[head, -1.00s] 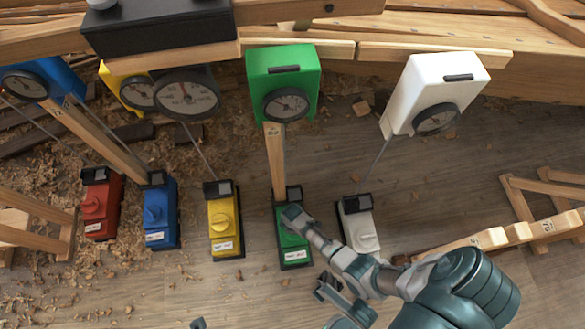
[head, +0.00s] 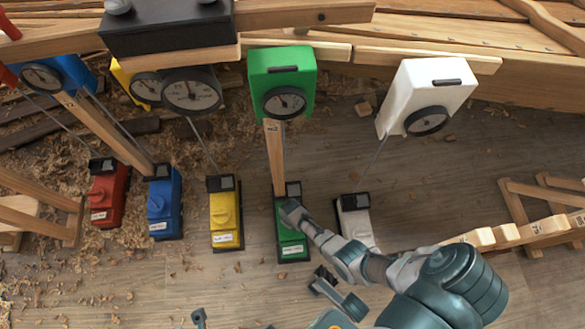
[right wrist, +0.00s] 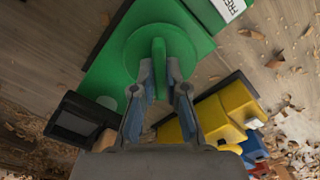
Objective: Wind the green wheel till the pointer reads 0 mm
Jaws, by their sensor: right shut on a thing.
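The green wheel (right wrist: 130,50) is a round knob with a raised bar (right wrist: 158,65), on a green floor box (head: 292,245). My right gripper (right wrist: 159,78) is shut on the bar, one finger on each side. In the head view my right gripper (head: 290,210) covers most of the wheel. A strut leads up from this box to a green housing (head: 282,62) with a round dial (head: 285,103). Its pointer shows, but the scale is too small to read. Dark tips at the bottom edge (head: 199,318) may be my left gripper; its jaws cannot be made out.
A yellow box (head: 225,215) stands left of the green one and a white box (head: 355,220) right of it. Blue (head: 163,205) and red (head: 107,195) boxes stand farther left. A large dial (head: 192,90) hangs below a black case (head: 165,28). Wood shavings litter the floor.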

